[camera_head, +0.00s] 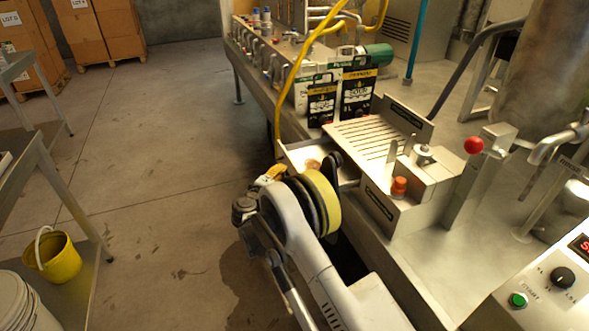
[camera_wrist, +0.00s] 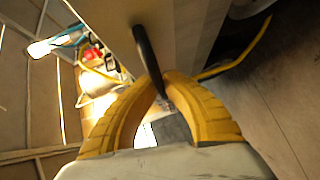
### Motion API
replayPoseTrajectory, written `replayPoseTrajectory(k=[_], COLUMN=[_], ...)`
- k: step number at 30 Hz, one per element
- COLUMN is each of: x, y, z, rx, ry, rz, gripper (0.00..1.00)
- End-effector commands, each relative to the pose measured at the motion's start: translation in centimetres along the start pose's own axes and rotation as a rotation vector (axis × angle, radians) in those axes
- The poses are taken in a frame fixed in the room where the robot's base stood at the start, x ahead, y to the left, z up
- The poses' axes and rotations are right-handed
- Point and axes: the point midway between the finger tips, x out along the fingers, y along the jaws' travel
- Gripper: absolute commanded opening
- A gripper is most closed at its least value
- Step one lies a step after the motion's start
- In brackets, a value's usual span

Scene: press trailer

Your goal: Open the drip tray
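The drip tray (camera_head: 291,154) is a shallow pale metal drawer beneath a slatted grate (camera_head: 365,140) on the press bench. It stands partly out toward the aisle, and a brownish patch shows inside it. In the wrist view its pale front panel (camera_wrist: 190,30) carries a black bar handle (camera_wrist: 146,52). My gripper (camera_wrist: 162,84) has its yellow fingers closed in around the lower end of this handle. In the head view my wrist and arm hide the tray's near side and the handle, and only a bit of yellow finger shows.
Black jugs (camera_head: 357,92) stand behind the grate, with a yellow hose (camera_head: 284,90) beside them. An orange button (camera_head: 398,186) and red-knobbed lever (camera_head: 473,146) stand to the right. The floor to the left is clear as far as a side table and yellow bucket (camera_head: 58,258).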

Motion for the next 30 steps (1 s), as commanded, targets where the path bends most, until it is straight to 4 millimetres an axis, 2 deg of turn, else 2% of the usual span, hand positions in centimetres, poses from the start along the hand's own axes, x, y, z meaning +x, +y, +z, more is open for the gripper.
replayPoseTrajectory(k=[4, 14, 15, 17, 26, 30], x=[-0.6, -0.6, -0.6, -0.6, -0.7, -1.8], y=[-0.1, -0.1, -0.1, -0.1, -0.2, -0.1], z=[-0.8, -0.8, -0.8, -0.8, -0.7, -0.8], rx=[-0.001, -0.001, -0.001, -0.001, -0.001, -0.001], ry=[0.004, 0.003, 0.003, 0.003, 0.001, 0.002], rz=[0.001, 0.001, 0.001, 0.001, 0.0, 0.0], gripper=[0.0, 0.0, 0.14, 0.32, 0.32, 0.32])
